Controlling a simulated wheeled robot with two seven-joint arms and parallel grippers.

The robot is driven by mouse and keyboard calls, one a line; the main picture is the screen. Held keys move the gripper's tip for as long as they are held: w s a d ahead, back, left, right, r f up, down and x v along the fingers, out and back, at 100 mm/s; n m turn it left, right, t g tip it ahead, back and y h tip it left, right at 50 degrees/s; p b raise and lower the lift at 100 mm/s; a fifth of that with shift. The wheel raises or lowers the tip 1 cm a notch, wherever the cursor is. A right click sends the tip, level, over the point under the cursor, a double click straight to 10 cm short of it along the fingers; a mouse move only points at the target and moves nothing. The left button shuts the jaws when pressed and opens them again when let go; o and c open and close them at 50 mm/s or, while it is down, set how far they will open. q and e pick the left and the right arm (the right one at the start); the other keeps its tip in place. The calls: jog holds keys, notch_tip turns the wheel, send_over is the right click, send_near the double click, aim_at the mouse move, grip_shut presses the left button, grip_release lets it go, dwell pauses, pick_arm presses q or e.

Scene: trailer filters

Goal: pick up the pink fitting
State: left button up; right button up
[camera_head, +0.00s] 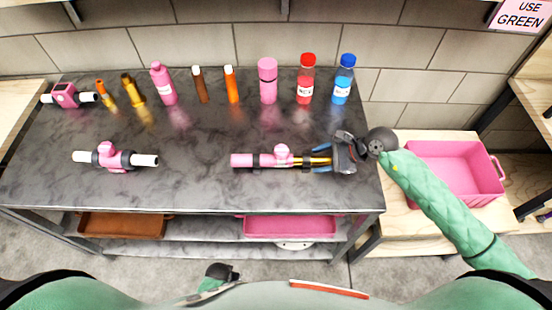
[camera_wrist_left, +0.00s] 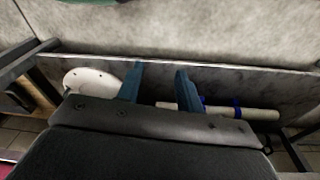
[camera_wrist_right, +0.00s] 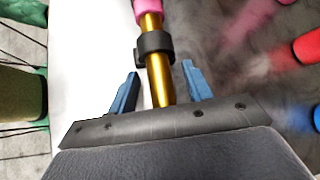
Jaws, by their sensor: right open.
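A long assembly (camera_head: 255,160) with a pink body, a small pink knob on top and a gold tube (camera_head: 319,161) at its right end lies on the dark marbled table. A pink fitting (camera_head: 112,158) with white ends lies further left. My right gripper (camera_head: 323,155) is open, its blue fingers on both sides of the gold tube. In the right wrist view the gold tube (camera_wrist_right: 158,75) runs between the fingers, with a black ring and a pink part beyond. My left gripper (camera_wrist_left: 158,82) is open and empty, low at the table's front.
A row at the back holds a pink bottle (camera_head: 163,84), a pink cylinder (camera_head: 267,82), a red bottle (camera_head: 305,80), a blue bottle (camera_head: 343,80) and smaller brown and orange pieces. A pink bin (camera_head: 455,178) stands at right. Trays lie on the shelf below.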

jog(key=c, duration=1.1)
jog(key=shift+r, duration=0.1)
